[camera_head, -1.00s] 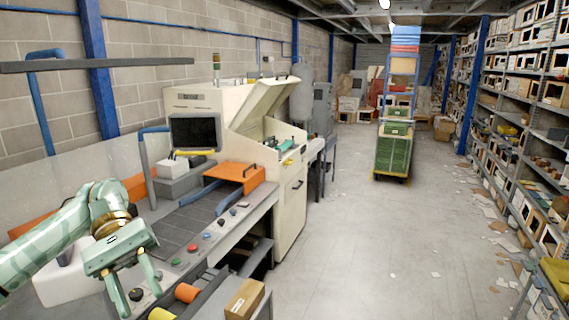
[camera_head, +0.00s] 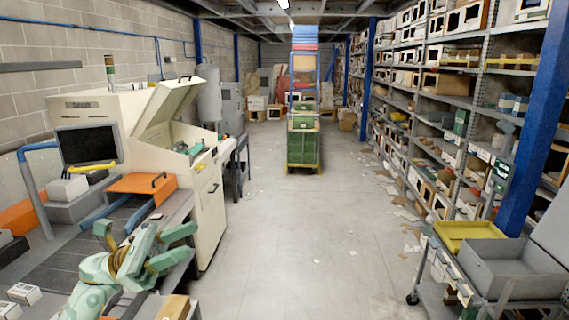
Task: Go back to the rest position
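My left gripper (camera_head: 172,245) is at the lower left of the head view, above the front edge of the workbench (camera_head: 60,262). Its pale green fingers point to the right and stand apart, with nothing visible between them. My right gripper is not in the view. The task names no other object.
A cream machine (camera_head: 212,205) with a raised lid stands behind the bench. A grey trolley (camera_head: 470,295) with a yellow tray (camera_head: 478,236) is at the lower right. A cart with green crates (camera_head: 303,150) stands far down the aisle.

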